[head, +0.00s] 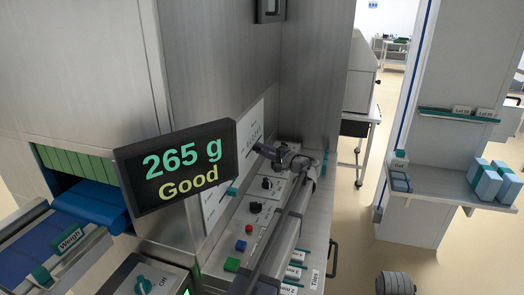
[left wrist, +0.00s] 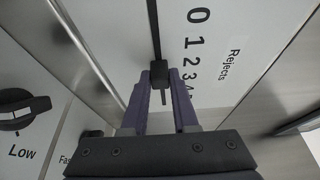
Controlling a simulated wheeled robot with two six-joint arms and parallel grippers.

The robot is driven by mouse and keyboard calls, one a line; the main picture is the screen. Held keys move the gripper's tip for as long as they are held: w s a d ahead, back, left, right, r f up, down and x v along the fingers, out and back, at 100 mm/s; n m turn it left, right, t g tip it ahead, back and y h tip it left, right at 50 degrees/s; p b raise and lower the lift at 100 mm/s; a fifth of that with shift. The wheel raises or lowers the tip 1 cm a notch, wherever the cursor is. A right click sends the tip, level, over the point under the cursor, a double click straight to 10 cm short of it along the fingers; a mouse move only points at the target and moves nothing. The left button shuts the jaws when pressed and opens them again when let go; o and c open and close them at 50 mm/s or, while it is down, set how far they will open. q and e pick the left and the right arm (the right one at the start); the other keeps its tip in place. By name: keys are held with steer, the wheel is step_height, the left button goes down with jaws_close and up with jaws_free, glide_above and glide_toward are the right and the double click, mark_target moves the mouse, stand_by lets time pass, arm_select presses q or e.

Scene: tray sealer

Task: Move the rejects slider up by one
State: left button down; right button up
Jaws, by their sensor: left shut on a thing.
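The rejects slider is a dark knob (left wrist: 160,72) on a dark vertical slot in a white panel (left wrist: 225,60) in the left wrist view. Beside it runs a scale with 0 at the top of that picture and rising numbers below, labelled "Rejects". The knob sits about level with 2 to 3; the exact mark is hard to tell. My left gripper (left wrist: 161,88) is shut on the knob, one purple finger on each side. In the head view, my left gripper (head: 260,149) reaches the white panel (head: 246,145), and the knob is hidden there.
A display (head: 180,168) reading "265 g Good" stands left of my arm. Black dials (head: 267,183), a red button (head: 240,246) and a green button (head: 232,265) lie on the console below. A "Low" dial (left wrist: 17,110) shows in the left wrist view.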

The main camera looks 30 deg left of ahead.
stand_by(0.7)
arm_select(q)
steer(key=w, duration=0.3)
steer(key=shift+a, duration=0.35)
steer(key=c, duration=0.7)
jaws_free()
steer(key=d, duration=0.2)
steer(key=s+d, duration=0.1)
steer(key=d, duration=0.4)
steer(key=shift+s+d, duration=0.15)
steer(key=shift+d, duration=0.25)
